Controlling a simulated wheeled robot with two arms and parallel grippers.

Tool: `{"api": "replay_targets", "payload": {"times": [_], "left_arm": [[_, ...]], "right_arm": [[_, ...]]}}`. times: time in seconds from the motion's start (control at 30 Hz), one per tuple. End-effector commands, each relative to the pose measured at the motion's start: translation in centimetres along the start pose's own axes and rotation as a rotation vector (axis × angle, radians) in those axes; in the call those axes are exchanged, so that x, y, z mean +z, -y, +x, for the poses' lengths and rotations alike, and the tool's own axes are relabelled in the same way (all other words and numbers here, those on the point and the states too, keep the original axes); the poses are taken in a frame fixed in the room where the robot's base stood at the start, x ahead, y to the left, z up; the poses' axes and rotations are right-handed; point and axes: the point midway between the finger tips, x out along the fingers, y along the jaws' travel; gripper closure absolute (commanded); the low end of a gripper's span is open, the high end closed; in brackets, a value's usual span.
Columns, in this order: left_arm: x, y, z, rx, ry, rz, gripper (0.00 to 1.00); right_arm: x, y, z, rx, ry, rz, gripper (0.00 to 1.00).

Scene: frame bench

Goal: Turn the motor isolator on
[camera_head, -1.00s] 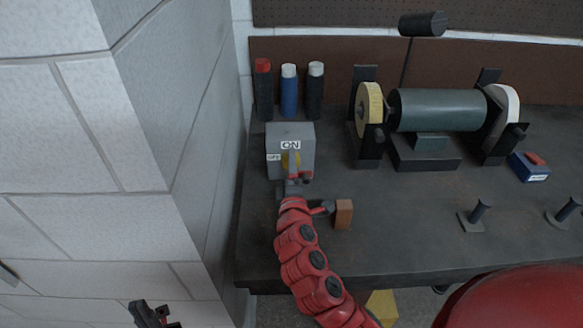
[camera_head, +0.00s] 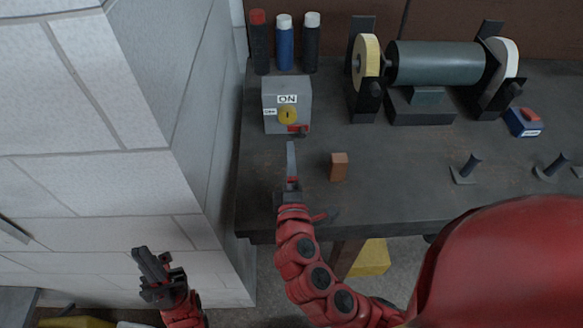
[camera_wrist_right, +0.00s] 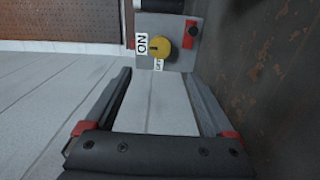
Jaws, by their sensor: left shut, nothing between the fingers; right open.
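The motor isolator is a grey box (camera_head: 272,97) on the bench at the left, with a white ON label (camera_head: 287,99) above its yellow knob (camera_head: 287,116) and an OFF label (camera_head: 269,112) left of it. A red part (camera_wrist_right: 188,35) sits beside the knob. My right gripper (camera_head: 290,148) is open and empty, in front of the box and apart from it; its spread fingers (camera_wrist_right: 157,76) show in the wrist view. My left gripper (camera_head: 148,262) is shut and empty, low at the left.
A brown block (camera_head: 339,167) stands right of my right gripper. Three bottles (camera_head: 285,45) stand behind the box. A bench grinder (camera_head: 434,66), a blue switch box (camera_head: 523,122) and pegs (camera_head: 467,169) are to the right. A white brick wall (camera_head: 150,90) borders the left.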

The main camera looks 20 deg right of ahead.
Motion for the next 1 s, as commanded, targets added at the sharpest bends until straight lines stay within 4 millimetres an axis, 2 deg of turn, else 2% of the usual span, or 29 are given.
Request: {"api": "replay_targets", "payload": {"times": [0.03,0.3,1.0], "left_arm": [[-0.2,0.1,1.1,0.000,0.000,0.000,1.00],[-0.3,0.1,1.8,0.000,0.000,0.000,1.00],[-0.3,0.1,1.8,0.000,0.000,0.000,1.00]], "right_arm": [[-0.1,-0.4,-1.0,-0.005,-0.006,-0.006,0.11],[0.0,0.0,-3.4,-0.001,-0.002,-0.004,0.11],[0.1,0.1,-3.7,0.001,0.001,-0.001,0.11]]}}
